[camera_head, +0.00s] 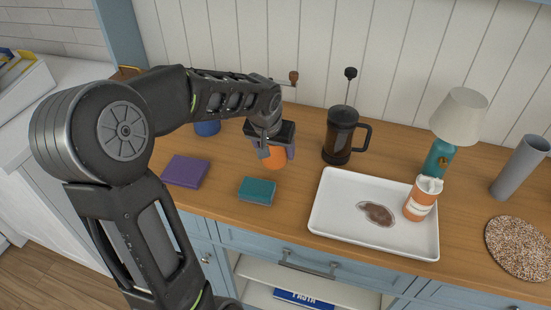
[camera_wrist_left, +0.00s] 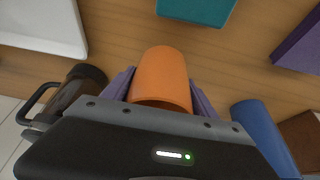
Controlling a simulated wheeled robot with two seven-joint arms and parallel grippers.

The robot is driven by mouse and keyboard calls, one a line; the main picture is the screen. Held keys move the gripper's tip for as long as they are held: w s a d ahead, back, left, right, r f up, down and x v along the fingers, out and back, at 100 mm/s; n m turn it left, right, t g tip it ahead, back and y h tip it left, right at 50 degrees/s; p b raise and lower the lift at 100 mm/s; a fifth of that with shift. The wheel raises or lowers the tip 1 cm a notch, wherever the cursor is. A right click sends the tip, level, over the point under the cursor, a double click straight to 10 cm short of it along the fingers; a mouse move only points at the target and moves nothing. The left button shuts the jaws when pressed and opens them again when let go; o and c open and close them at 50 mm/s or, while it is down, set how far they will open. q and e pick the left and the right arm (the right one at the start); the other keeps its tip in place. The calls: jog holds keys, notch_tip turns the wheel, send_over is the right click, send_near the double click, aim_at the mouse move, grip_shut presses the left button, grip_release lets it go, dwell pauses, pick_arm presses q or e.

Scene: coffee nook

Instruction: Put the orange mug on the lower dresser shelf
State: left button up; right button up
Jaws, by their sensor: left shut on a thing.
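The orange mug (camera_head: 273,159) is mostly hidden under my left gripper (camera_head: 272,150) in the head view. In the left wrist view the mug (camera_wrist_left: 162,75) sits between the two purple fingers of my left gripper (camera_wrist_left: 161,95), which is shut on it. I cannot tell whether the mug touches the counter. My right gripper is not in view.
A teal box (camera_head: 257,191) and a purple box (camera_head: 185,171) lie near the counter's front edge. A French press (camera_head: 339,137) stands right of my gripper. A blue mug (camera_head: 207,128) is behind my arm. A pasta box (camera_head: 304,299) is on the shelf.

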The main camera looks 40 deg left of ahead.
pick_arm(q)
jog(key=shift+f, duration=1.8)
jog(key=shift+f, duration=0.2)
jog(key=o, duration=1.7)
jog(key=shift+c, duration=0.2)
jog(key=shift+r, duration=0.1)
jog(key=shift+r, duration=0.15)
jog(key=b+v, duration=0.1)
jog(key=v, duration=1.1)
jog(key=shift+d, duration=0.1)
jog(key=shift+c, duration=0.4)
